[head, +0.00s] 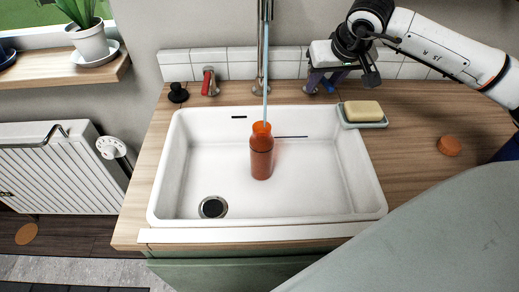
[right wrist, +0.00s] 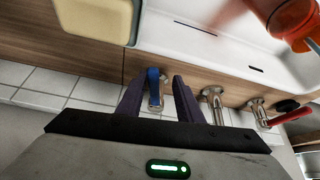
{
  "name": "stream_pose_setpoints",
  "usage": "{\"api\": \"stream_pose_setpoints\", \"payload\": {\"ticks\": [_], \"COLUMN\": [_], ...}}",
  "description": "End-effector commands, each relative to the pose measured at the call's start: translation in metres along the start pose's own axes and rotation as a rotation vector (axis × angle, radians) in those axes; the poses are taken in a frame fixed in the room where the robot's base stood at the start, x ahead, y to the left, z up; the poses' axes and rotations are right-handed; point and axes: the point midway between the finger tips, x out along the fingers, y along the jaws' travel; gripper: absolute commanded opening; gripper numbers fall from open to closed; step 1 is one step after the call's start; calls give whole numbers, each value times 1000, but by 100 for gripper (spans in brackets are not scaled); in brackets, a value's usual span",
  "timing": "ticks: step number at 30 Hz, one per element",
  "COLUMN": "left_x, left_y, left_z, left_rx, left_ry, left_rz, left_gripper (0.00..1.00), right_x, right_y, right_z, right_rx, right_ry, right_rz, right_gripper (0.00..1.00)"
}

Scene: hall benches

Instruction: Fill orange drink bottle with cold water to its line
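The translucent orange bottle (head: 261,160) stands upright in the white sink (head: 335,195), and its top shows in the right wrist view (right wrist: 290,20). A water stream (head: 266,95) falls from the spout (head: 265,35) to its open mouth. A thin dark blue line (head: 292,137) shows level with its upper body. Its lower part looks darker, but I cannot tell the water level for sure. My right gripper (head: 325,82) is at the blue-handled tap; in the right wrist view its purple fingers (right wrist: 157,95) stand apart, either side of the blue handle (right wrist: 153,82). My left gripper is out of view.
A red-handled tap (head: 209,82) and a dark stopper (head: 178,93) stand behind the sink's left side. Yellow soap (head: 363,111) lies in a dish at the right rim. An orange cap (head: 448,146) lies on the right counter. The drain (head: 213,207) is uncovered.

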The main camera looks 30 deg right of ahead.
Motion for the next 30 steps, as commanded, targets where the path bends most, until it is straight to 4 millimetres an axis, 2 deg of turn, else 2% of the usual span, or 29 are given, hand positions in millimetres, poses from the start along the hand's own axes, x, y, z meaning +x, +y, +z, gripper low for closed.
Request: {"api": "stream_pose_setpoints", "payload": {"ticks": [8,9,19,30], "left_x": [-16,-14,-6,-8], "left_y": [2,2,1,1], "left_z": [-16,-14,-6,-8], "left_rx": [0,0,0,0], "left_ry": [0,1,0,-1], "left_rz": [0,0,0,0], "left_gripper": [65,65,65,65], "right_x": [-2,1,2,-2], "right_y": [-23,-19,-7,-8], "right_z": [-6,-4,-1,-3], "right_rx": [244,248,103,93], "right_ry": [-2,0,0,0], "right_rz": [128,136,57,50], "right_gripper": [33,33,33,33]}}
